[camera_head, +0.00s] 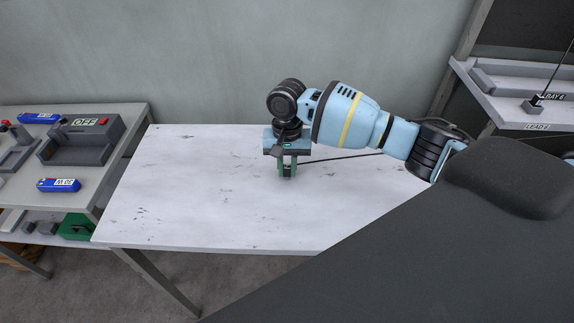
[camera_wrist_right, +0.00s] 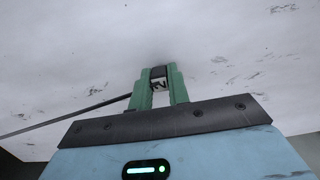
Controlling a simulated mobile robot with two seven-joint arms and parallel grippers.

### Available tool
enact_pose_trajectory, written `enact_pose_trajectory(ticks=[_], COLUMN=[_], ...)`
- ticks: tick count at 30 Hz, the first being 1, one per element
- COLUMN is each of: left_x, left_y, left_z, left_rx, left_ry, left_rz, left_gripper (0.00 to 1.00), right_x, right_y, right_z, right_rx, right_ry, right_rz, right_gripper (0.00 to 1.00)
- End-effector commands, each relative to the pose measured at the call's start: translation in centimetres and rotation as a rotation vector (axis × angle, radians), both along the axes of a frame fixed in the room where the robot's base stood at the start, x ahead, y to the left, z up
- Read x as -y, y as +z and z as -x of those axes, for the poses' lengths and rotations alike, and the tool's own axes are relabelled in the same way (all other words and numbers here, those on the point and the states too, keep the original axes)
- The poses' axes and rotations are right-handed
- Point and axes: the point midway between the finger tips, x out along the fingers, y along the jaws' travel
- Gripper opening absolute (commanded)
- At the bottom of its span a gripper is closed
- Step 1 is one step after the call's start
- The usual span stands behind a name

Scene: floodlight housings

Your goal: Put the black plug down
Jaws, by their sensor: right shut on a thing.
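My right gripper (camera_head: 287,172) is over the middle of the white worn table (camera_head: 190,200), with its fingers pointing down. Its green fingers are shut on the black plug (camera_wrist_right: 158,73), which also shows between the fingertips in the head view (camera_head: 287,169). The plug has a white label with dark marking, partly hidden by the fingers. A dark cable (camera_head: 345,157) runs from the plug to the right. I cannot tell whether the plug touches the table top. My left gripper is not in view.
A side bench (camera_head: 125,112) at left holds a grey fixture marked OFF (camera_head: 85,140) and blue labelled packs (camera_head: 58,185). At right, a shelf (camera_head: 510,112) has a socket block (camera_head: 533,106) and BAY and LEAD labels. The white table around the gripper is clear.

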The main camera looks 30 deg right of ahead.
Motion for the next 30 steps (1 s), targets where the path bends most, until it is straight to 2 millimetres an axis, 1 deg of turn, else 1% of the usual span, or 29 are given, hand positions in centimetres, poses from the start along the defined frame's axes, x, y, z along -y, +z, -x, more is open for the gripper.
enact_pose_trajectory(ticks=[1,5,14,17,20,30], left_x=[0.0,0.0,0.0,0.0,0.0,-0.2], left_y=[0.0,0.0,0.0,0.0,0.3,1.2], left_z=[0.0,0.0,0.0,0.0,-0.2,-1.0], left_rx=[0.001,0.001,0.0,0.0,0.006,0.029], left_ry=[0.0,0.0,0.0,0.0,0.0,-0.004], left_rz=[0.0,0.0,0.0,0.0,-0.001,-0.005], left_gripper=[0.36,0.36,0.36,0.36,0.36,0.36], right_x=[0.0,0.0,0.0,0.0,0.1,0.4], right_y=[0.0,0.0,0.1,0.7,2.1,8.7], right_z=[0.0,0.0,0.0,-0.1,-0.3,-0.9], right_rx=[0.001,0.0,0.0,0.001,0.004,0.005], right_ry=[0.0,0.0,0.0,0.0,0.0,0.001], right_rz=[-0.001,0.0,0.0,0.0,-0.001,-0.002], right_gripper=[0.21,0.38,0.39,0.39,0.39,0.39])
